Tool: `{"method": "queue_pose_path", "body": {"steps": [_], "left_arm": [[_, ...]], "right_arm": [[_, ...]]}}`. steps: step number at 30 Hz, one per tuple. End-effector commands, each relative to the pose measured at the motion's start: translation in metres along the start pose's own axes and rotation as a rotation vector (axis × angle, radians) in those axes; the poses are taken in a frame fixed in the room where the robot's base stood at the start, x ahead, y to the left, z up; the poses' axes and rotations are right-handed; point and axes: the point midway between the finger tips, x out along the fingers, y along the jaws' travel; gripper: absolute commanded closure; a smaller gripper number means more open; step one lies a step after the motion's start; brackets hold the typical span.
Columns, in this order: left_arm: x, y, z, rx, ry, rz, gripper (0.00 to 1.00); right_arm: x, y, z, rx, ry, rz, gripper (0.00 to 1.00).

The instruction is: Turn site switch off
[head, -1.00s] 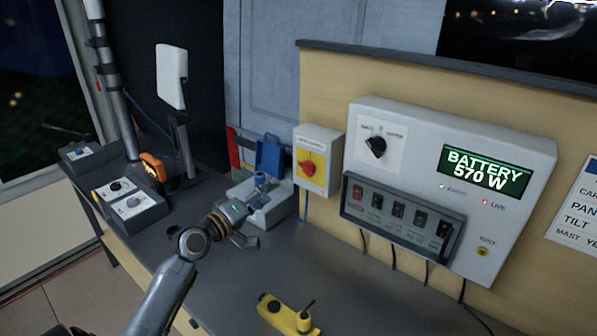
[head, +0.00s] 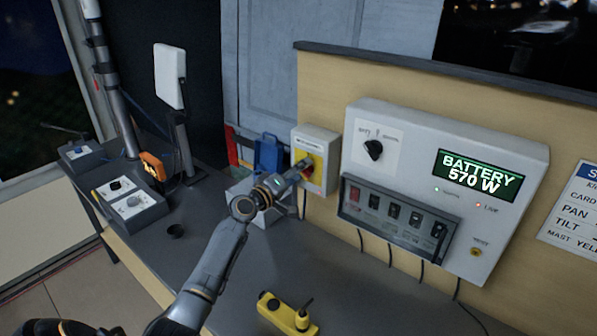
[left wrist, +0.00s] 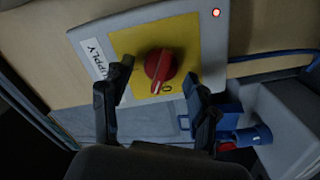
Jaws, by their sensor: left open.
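The site switch is a red rotary knob (left wrist: 160,66) on a yellow plate (left wrist: 130,42) in a pale wall box (head: 319,142). In the left wrist view the knob sits between the fingertips and just beyond them, with a "0" mark beside it. A red lamp (left wrist: 216,12) glows on the box. My left gripper (head: 304,168) is open in front of the box, its fingers (left wrist: 155,85) on either side of the knob. I cannot tell if they touch it. In the head view the gripper hides most of the knob.
A white panel (head: 395,170) with a dial, breakers and a "BATTERY 570 W" display is right of the box. A blue connector (left wrist: 250,135) and grey socket unit lie below the box. A yellow device (head: 287,312) lies on the dark bench (head: 345,285).

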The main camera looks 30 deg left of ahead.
Motion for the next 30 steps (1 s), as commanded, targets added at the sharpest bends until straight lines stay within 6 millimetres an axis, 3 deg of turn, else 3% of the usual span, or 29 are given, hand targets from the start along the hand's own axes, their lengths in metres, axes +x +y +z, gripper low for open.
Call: {"method": "queue_pose_path", "body": {"steps": [7,15,23,30], "left_arm": [[0.0005,-0.0004,0.0001,0.0,0.0,0.0,0.41],[0.0003,-0.0004,-0.0001,0.0,0.0,-0.001,0.94],[0.0003,-0.0005,-0.0003,-0.027,0.001,-0.001,0.94],[0.0002,-0.001,-0.001,-0.151,0.003,-0.001,0.94]], "right_arm": [[0.0,0.0,0.0001,0.0,0.0,0.0,0.6],[0.0,0.0,0.0002,0.0,0.0,0.0,0.6],[-0.0004,0.0001,0.0002,0.0,-0.001,0.0,0.6],[-0.0023,0.0002,0.0,0.0,-0.001,0.0,0.6]]}}
